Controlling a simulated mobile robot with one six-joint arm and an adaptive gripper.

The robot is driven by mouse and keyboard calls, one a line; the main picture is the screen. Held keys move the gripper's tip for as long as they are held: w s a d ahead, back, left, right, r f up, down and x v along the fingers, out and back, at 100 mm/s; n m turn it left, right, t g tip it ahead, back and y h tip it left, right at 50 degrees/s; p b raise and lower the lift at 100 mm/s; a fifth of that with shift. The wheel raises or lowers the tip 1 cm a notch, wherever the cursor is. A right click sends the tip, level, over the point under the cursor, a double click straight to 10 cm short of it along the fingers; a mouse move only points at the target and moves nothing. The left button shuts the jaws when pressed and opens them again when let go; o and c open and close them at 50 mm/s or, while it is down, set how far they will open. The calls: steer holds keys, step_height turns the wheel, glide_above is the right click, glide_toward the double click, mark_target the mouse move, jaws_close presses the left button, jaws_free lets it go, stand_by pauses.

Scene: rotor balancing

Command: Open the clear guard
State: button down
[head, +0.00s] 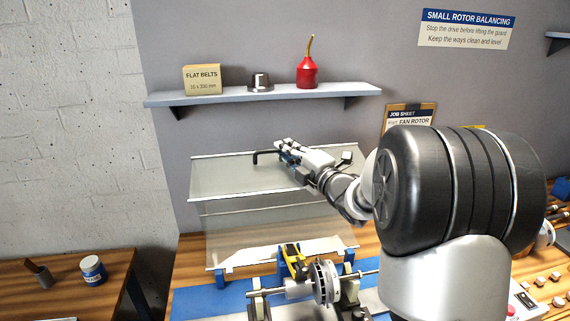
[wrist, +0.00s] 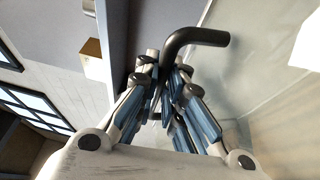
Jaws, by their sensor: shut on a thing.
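The clear guard (head: 225,215) is a see-through panelled cover behind the rotor in the head view. It stands raised and tilted, and the machine below it is uncovered. Its black bent handle (head: 262,157) sits on the upper panel. My gripper (head: 284,150) is at that handle, reaching in from the right. In the wrist view the handle (wrist: 196,37) passes between the fingers of my gripper (wrist: 165,85), which are shut on it. The guard's panel (wrist: 275,100) fills the right side there. The fingers hide part of the handle.
The rotor (head: 325,282) sits on its shaft below the guard, with a yellow and black part (head: 294,262) beside it. A wall shelf (head: 260,95) with a box, a metal cup and a red oil can is above. A side table (head: 60,285) stands left.

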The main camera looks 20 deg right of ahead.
steer(key=s, duration=0.2)
steer(key=s+b, duration=0.1)
steer(key=shift+a+r, duration=0.2)
steer(key=shift+a, duration=0.1)
steer(key=c, duration=1.7)
jaws_free()
steer(key=v, duration=1.2)
